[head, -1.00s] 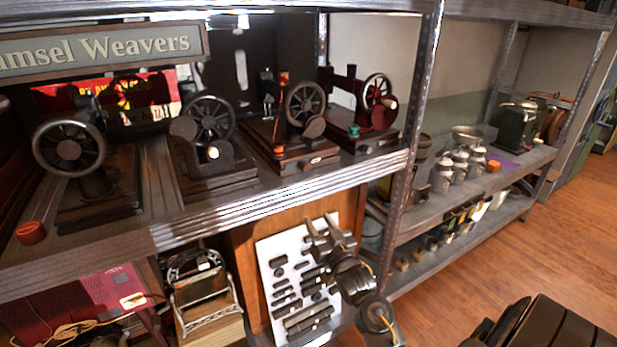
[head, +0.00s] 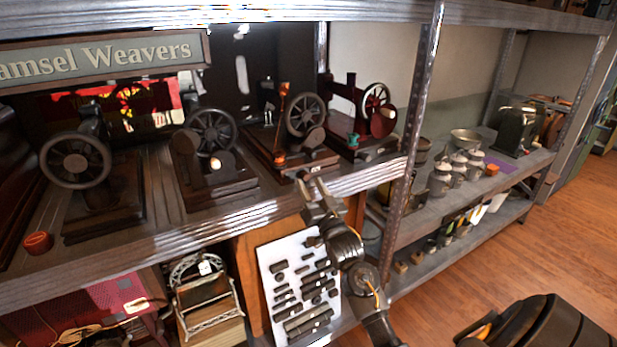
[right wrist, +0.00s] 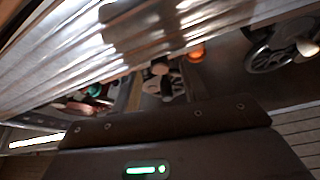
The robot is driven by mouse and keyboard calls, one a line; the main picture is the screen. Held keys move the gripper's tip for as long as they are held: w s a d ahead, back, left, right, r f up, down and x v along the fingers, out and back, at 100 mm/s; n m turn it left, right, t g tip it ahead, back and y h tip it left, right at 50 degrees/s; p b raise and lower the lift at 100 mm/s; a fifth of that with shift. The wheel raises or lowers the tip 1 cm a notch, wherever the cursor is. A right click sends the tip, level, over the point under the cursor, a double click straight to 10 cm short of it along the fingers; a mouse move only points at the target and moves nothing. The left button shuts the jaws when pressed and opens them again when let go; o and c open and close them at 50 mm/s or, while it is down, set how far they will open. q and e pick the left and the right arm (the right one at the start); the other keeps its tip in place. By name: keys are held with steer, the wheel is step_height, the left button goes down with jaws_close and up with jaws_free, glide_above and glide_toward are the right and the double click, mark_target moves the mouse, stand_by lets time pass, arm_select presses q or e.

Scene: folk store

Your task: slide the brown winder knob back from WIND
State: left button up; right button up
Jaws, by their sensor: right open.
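Several old sewing machines with spoked wheels stand on the shelf (head: 190,219). The third machine from the left (head: 305,114) has a round brown part (head: 312,141) beside its wheel and a small pale plate (head: 316,168) on its base front. I cannot tell which part is the winder knob, and no WIND lettering is readable. My right gripper (head: 314,190) is open and empty, just in front of the shelf's front edge below this machine. In the right wrist view, blurred machine parts (right wrist: 160,80) show beyond the shelf edge. My left gripper is not in view.
The metal shelf edge (head: 230,213) runs between my right gripper and the machines. A metal upright (head: 415,110) stands right of them. Below is a white board with dark parts (head: 272,258). An orange-red knob-like piece (head: 37,242) lies at left. Wooden floor (head: 450,280) is free at right.

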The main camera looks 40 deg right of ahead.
mark_target(305, 175)
steer(key=shift+x, duration=1.1)
jaws_close()
